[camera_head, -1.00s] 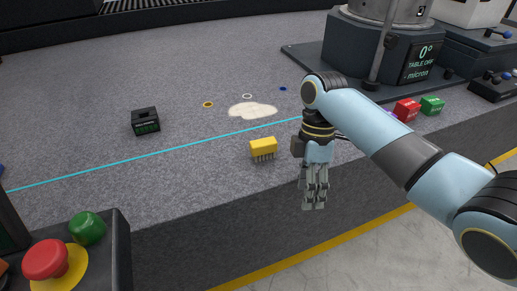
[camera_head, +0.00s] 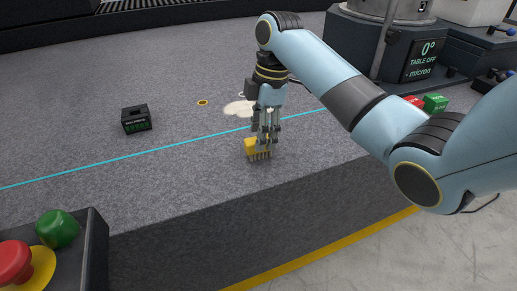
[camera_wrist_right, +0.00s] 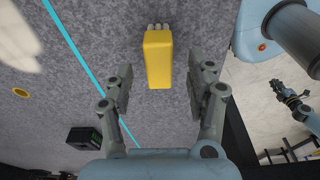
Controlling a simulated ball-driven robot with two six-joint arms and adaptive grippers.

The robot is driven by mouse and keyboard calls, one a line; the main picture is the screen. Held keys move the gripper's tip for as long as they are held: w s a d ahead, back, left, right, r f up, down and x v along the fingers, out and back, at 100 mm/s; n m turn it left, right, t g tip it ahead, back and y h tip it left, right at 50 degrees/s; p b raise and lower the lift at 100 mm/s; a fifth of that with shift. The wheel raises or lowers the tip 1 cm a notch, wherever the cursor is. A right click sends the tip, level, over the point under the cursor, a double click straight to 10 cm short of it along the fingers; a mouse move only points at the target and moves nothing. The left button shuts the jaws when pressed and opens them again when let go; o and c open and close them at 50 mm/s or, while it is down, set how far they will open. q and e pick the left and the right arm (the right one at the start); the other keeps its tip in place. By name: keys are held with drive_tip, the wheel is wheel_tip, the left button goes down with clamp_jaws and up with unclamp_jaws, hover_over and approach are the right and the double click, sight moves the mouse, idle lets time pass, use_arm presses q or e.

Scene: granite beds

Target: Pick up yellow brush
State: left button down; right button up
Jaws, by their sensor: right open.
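The yellow brush (camera_head: 251,147) has a yellow block body and pale bristles and lies on the granite bed, near its front edge. In the head view my right gripper (camera_head: 266,140) points down just above the brush and partly hides it. In the right wrist view the brush (camera_wrist_right: 158,60) shows between and a little beyond the two fingers of the gripper (camera_wrist_right: 160,88), with bare granite visible on each side of it. The fingers are apart and do not visibly touch it. My left gripper is not in view.
A small black box with a green display (camera_head: 136,119) stands to the left. A cyan line (camera_head: 120,158) crosses the granite behind the brush, with a pale puddle (camera_head: 237,109) beyond. Red and green buttons (camera_head: 57,229) are at front left. A green block (camera_head: 435,102) is at right.

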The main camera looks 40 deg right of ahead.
drive_tip(key=f, duration=0.3)
drive_tip(key=f+b, duration=0.1)
drive_tip(key=shift+w+a+f, duration=0.1)
drive_tip(key=shift+a+f, duration=0.15)
drive_tip(key=shift+f, duration=0.05)
drive_tip(key=shift+r, duration=0.1)
clamp_jaws()
drive_tip(key=shift+r, duration=0.1)
wheel_tip(320, 180, up, 4)
drive_tip(key=shift+w+r+p, duration=0.1)
drive_tip(key=shift+r+p, duration=0.05)
drive_tip(key=shift+p, duration=0.5)
drive_tip(key=s+d+r+p, duration=0.3)
drive_tip(key=s+r, duration=0.3)
drive_tip(key=s, duration=0.5)
drive_tip(key=shift+s+d+r, duration=0.15)
drive_tip(key=shift+s+r, duration=0.05)
drive_tip(key=shift+r, duration=0.05)
